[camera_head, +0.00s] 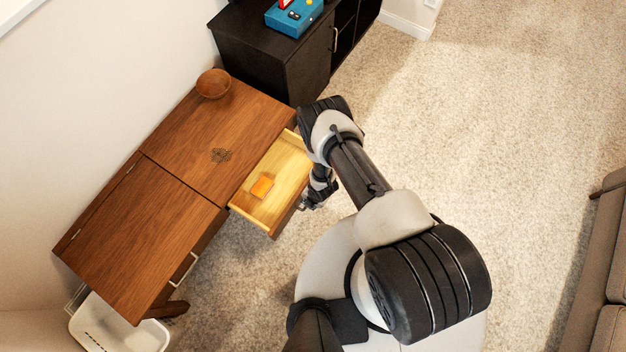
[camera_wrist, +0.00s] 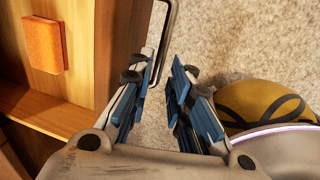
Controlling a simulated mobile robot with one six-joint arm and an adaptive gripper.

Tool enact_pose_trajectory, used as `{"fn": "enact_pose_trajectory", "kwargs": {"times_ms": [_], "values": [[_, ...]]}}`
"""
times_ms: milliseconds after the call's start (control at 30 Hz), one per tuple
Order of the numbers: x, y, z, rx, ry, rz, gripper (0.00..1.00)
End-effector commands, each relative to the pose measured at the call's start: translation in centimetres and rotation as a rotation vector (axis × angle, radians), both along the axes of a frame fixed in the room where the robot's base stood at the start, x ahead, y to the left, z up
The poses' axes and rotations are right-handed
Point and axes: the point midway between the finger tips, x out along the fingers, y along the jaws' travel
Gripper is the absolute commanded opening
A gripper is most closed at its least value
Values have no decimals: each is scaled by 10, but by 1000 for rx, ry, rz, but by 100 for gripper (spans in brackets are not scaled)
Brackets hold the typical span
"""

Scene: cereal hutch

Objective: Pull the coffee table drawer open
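The brown wooden coffee table (camera_head: 150,225) stands at the left in the head view. Its drawer (camera_head: 262,205) is pulled well out and shows a pale interior with a small orange block (camera_head: 262,185) inside. In the wrist view the drawer front (camera_wrist: 122,45) and the orange block (camera_wrist: 43,45) are at the left. The metal handle (camera_wrist: 170,35) runs down to beside the left fingertip. My gripper (camera_head: 318,198) is just outside the drawer front, partly hidden by my arm. In the wrist view my gripper (camera_wrist: 160,82) has its fingers apart, with a gap between the pads.
A wooden bowl (camera_head: 213,83) sits at the table's back corner. A dark cabinet (camera_head: 255,45) with a blue toy box (camera_head: 292,18) stands beyond the table. A white bin (camera_head: 115,335) is at the lower left and a brown sofa (camera_head: 605,260) at the right. Carpet (camera_head: 500,100) between is clear.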

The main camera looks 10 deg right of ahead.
Motion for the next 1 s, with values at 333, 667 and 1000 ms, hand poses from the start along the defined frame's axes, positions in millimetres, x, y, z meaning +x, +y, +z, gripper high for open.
{"fn": "enact_pose_trajectory", "kwargs": {"times_ms": [333, 667, 1000], "values": [[-7, -10, 68, 0, -1, -1, 18], [-11, -14, 95, 1, -1, 1, 18], [-11, -15, 95, 1, -1, 1, 18]]}}
